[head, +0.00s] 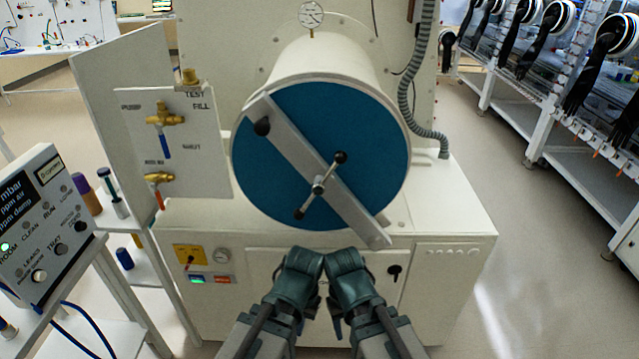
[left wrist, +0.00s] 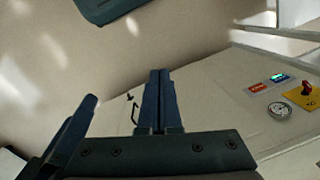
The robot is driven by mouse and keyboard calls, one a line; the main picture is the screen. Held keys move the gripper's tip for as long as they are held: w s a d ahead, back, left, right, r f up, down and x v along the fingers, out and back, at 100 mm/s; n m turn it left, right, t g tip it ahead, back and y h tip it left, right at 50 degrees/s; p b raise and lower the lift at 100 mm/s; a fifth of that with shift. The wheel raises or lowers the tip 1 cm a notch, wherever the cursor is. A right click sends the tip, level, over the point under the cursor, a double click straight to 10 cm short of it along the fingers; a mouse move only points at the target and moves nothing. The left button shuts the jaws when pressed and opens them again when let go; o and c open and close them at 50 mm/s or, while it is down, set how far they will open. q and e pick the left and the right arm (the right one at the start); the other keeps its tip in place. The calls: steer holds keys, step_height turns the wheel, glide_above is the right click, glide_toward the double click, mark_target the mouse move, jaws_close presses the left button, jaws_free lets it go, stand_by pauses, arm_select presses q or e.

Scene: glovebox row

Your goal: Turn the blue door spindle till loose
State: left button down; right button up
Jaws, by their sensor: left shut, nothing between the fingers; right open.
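The blue door (head: 270,165) is a round disc closing the front of a white cylinder. A grey bar (head: 285,138) crosses it diagonally from upper left to lower right. The spindle (head: 318,187) sits at the bar's middle, with a thin handle tilted from upper right to lower left and a black knob at each end. My left gripper (head: 305,262) is below the door, apart from the spindle; its fingers (left wrist: 155,100) are together and empty in the left wrist view. My right gripper (head: 345,262) is close beside it, apart from the spindle; its fingers are mostly hidden.
A white valve panel (head: 190,150) with brass valves stands left of the door, and a gauge (head: 311,14) sits on top of the cylinder. A control box (head: 45,220) is at far left. A grey hose (head: 415,100) runs at right. Floor at right is clear.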

arm_select(q)
steer(key=w+a+r+n+t+h+p, duration=0.2)
steer(key=w+r+p, duration=0.3)
steer(key=r+p, duration=0.65)
steer(key=w+a+r+n+t+h+p, duration=0.1)
steer(key=w+a+r+p, duration=0.25)
steer(key=r+p, duration=0.75)
steer(key=w+a+r+n+t+h+p, duration=0.2)
steer(key=w+r+p, duration=0.3)
steer(key=r+p, duration=0.6)
steer(key=b, duration=1.3)
glide_above(296, 217)
steer(key=shift+f, duration=4.65)
steer(key=shift+f+b, duration=0.25)
steer(key=shift+b, duration=0.15)
steer(key=shift+h, duration=0.3)
